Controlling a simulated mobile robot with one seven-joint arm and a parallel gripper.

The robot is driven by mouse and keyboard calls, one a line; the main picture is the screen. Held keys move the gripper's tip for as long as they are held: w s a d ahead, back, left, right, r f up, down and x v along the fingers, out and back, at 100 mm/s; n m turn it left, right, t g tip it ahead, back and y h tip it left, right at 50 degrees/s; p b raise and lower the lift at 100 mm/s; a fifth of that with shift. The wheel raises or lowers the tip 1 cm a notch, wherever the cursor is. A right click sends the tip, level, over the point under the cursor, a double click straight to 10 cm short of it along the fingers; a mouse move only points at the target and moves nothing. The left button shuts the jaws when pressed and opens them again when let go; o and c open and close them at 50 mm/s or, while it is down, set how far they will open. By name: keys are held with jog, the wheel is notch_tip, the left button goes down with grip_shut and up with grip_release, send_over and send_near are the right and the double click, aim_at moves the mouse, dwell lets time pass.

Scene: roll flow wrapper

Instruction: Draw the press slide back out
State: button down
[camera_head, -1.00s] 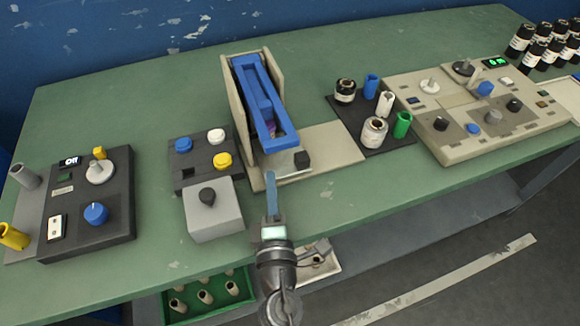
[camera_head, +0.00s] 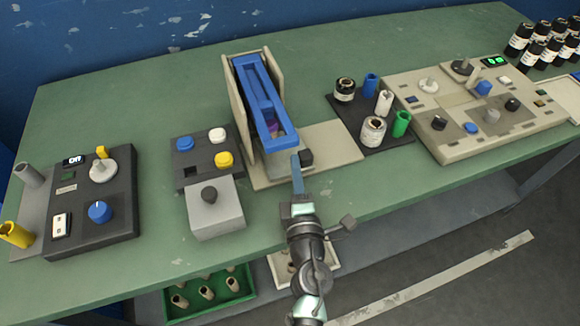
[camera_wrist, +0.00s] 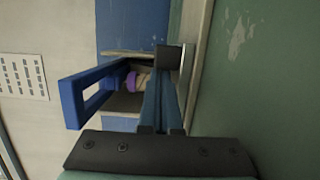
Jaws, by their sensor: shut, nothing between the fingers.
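The press (camera_head: 234,95) is a beige fixture with two upright side walls and a long blue lever frame (camera_head: 262,100) tilted between them. A purple item (camera_wrist: 130,80) shows inside the press, partly hidden by the blue frame. My gripper (camera_head: 296,157) is shut and empty, its blue fingertips just left of the black block. In the wrist view the fingertips (camera_wrist: 161,75) overlap the block's lower edge; contact cannot be told.
A dark tray (camera_head: 345,120) with jars and coloured cylinders is to the right. The green bench (camera_head: 330,200) is bare in front.

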jog(key=w+d, duration=0.1)
jog(key=d, duration=0.3)
jog(key=w+d+p, duration=0.1)
jog(key=d, duration=0.2)
jog(key=w+d, duration=0.1)
jog(key=d, duration=0.3)
jog(key=shift+w+d+r+p, duration=0.1)
jog(key=shift+w+d+p, duration=0.15)
jog(key=shift+d+p, duration=0.1)
jog(key=shift+a, duration=0.1)
